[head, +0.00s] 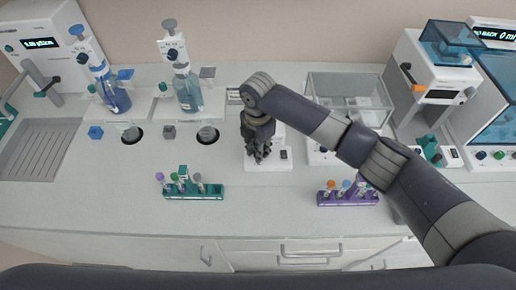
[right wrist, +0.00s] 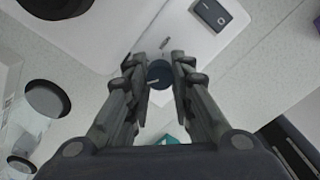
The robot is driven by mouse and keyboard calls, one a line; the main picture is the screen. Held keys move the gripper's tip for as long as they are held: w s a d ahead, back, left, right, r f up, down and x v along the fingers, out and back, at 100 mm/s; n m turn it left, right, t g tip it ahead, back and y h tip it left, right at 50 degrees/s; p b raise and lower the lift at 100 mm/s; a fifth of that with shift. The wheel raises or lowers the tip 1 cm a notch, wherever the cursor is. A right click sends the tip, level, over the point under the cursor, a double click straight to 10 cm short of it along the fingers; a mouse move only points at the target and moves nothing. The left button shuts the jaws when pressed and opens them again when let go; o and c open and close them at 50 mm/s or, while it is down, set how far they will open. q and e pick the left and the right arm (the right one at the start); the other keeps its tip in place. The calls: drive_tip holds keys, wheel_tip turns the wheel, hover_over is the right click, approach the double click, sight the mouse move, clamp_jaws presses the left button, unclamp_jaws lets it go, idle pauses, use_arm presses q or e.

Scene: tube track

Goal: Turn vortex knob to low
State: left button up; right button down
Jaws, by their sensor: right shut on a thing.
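The vortex mixer (head: 268,164) is a white device on the bench in the middle of the head view, mostly covered by my right gripper. Its dark round knob (right wrist: 160,75) shows in the right wrist view between my fingertips, with a pale mark on it. My right gripper (head: 258,152) points down over the mixer and is shut on the knob; it also shows in the right wrist view (right wrist: 160,70). A black rocker switch (right wrist: 211,14) is on the mixer's white body (right wrist: 190,40) beside the knob. My left gripper is not in view.
A green tube rack (head: 208,192) stands in front left of the mixer, and a purple tube rack (head: 348,199) in front right. A clear-lidded device (head: 350,92) is behind right. Two bottle dispensers (head: 108,90) (head: 188,92) stand behind left. The front bench is clear between the racks.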

drive_tip(key=shift+r+n, duration=0.1)
drive_tip(key=shift+n, duration=0.2)
drive_tip(key=c, duration=1.4)
unclamp_jaws()
drive_tip(key=shift+o, duration=0.2)
drive_tip(key=shift+r, duration=4)
